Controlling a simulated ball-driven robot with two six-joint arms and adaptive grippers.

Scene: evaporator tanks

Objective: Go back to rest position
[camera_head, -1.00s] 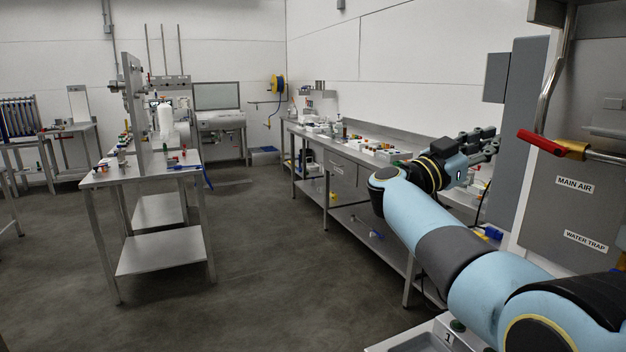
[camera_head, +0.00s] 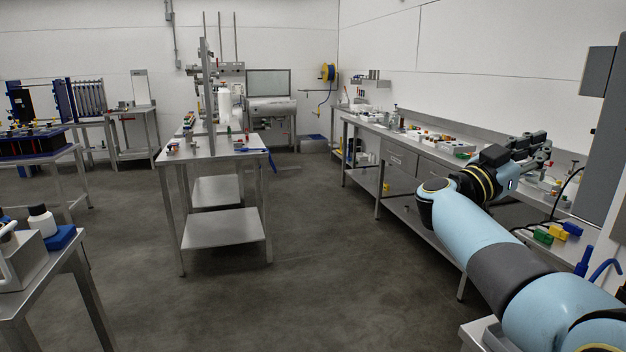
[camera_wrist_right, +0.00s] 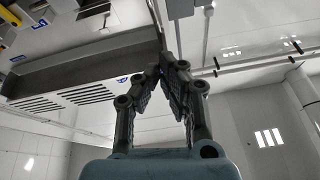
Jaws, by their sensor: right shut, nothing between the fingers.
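My right gripper (camera_head: 536,146) is at the end of my blue right arm, which comes in from the lower right in the head view. It is held above the right-hand workbench (camera_head: 420,150). In the right wrist view my right gripper (camera_wrist_right: 172,68) has its fingers together at the tips with nothing between them. Ceiling and wall panels fill the view behind it. My left gripper does not show in any view.
A steel table (camera_head: 222,242) with a lower shelf stands at the centre left. Another table with a white bottle (camera_head: 41,220) is at the lower left. A grey cabinet (camera_head: 601,135) is at the right. Open floor (camera_head: 330,230) lies between the tables.

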